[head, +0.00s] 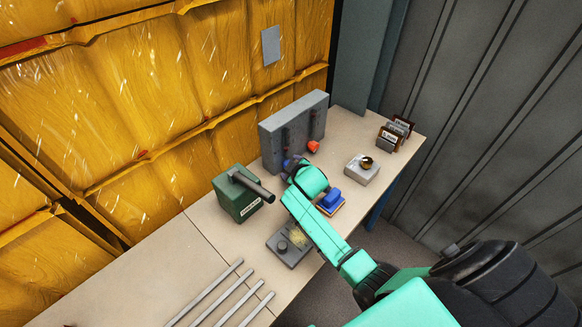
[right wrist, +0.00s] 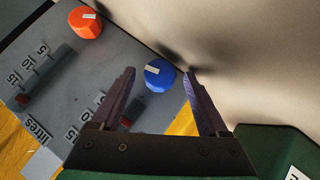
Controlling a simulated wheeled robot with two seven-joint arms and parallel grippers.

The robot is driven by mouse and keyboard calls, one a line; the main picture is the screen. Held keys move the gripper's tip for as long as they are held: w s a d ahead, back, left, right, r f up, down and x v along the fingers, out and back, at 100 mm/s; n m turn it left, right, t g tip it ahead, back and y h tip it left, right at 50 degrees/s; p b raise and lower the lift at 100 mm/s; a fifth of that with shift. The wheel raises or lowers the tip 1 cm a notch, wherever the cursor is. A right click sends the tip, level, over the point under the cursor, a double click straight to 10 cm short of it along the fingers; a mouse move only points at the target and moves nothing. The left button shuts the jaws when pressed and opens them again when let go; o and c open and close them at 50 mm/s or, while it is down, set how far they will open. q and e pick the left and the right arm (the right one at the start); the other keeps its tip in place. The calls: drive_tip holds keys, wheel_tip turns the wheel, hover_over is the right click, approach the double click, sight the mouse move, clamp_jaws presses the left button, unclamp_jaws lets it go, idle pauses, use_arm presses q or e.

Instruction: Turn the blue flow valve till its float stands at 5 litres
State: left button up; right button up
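The blue flow valve (right wrist: 159,75) is a round knob with a pale label on the face of a grey panel (right wrist: 118,45). My right gripper (right wrist: 160,73) is open, with one dark finger on each side of the knob in the right wrist view. I see no finger touching it. The scale beside the blue valve (right wrist: 86,115) carries number plates. A red part (right wrist: 126,121) of its gauge shows behind the left-hand finger. The float's reading cannot be told. In the head view my right gripper hides most of the blue valve (head: 287,164). My left gripper is not in view.
An orange-red valve (right wrist: 84,22) with its own scale sits beside the blue one.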

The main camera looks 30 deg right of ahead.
drive_tip(key=shift+s+r, duration=0.1)
drive_tip(key=v, duration=1.4)
